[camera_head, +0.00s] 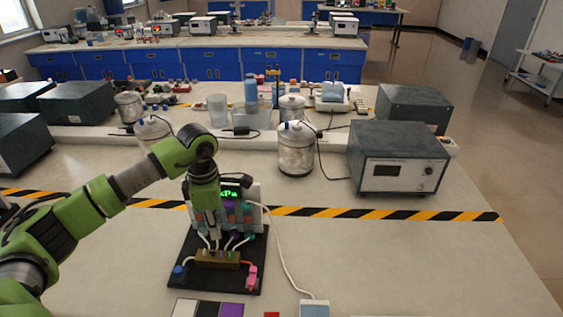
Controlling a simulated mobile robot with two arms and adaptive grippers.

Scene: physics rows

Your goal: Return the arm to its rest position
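My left arm (88,210) is green and grey and reaches in from the left. Its wrist bends down in front of a small meter (231,190) with a green lit display. My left gripper (212,234) points down over the rear part of a black board (192,272). The gripper is small and partly merges with the meter and cables, so I cannot tell how its fingers stand or whether they touch anything. A brass-coloured block (217,260) with several cables sits on the board. My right gripper is out of view.
A grey box instrument (397,160) stands at the right behind the striped tape (400,213). A white cable (280,255) runs to a light blue block (314,309) at the front.

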